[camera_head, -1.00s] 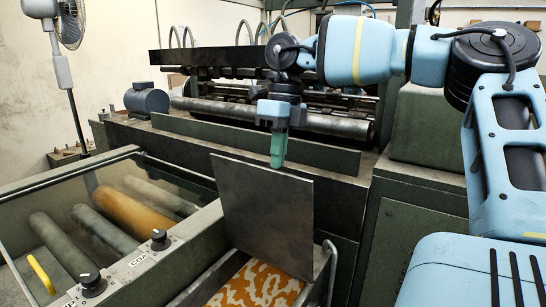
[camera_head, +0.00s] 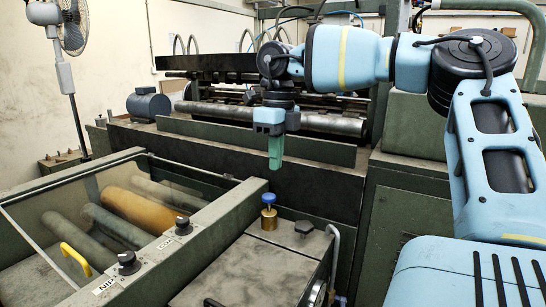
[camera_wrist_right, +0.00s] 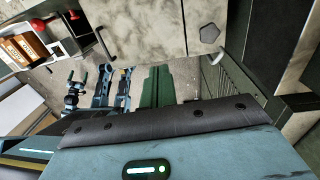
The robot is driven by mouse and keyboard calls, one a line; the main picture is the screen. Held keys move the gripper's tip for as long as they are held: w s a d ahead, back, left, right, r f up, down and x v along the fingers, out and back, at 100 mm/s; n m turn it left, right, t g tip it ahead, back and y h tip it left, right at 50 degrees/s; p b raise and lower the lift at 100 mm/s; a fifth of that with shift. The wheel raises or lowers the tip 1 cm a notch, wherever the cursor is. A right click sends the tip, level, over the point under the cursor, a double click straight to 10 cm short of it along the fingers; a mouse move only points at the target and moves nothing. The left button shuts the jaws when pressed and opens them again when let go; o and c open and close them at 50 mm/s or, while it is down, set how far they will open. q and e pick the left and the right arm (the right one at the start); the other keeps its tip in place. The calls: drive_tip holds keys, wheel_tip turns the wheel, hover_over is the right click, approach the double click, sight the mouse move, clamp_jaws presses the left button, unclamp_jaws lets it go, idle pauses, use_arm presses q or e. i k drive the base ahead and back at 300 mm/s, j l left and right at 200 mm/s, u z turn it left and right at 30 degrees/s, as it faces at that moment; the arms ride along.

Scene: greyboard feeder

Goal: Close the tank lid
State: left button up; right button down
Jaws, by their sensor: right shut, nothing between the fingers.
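The tank lid (camera_head: 245,270) is a flat, worn grey plate lying level over the tank at the bottom centre of the head view. The tank's inside is hidden beneath it. My right gripper (camera_head: 275,163), with green fingers, points down above and behind the lid's far edge. It is shut and empty, apart from the lid. Its green fingers (camera_wrist_right: 158,75) also show in the right wrist view. My left gripper is not in view.
A brass fitting with a blue knob (camera_head: 269,198) stands at the lid's far edge, below my right gripper. A black knob (camera_head: 304,228) is beside it. A roller bin with a yellow handle (camera_head: 75,258) lies left. The machine body (camera_head: 315,190) rises behind.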

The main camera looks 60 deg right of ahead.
sight(253, 272)
drive_tip(key=k+j, duration=0.1)
drive_tip(key=j, duration=1.3)
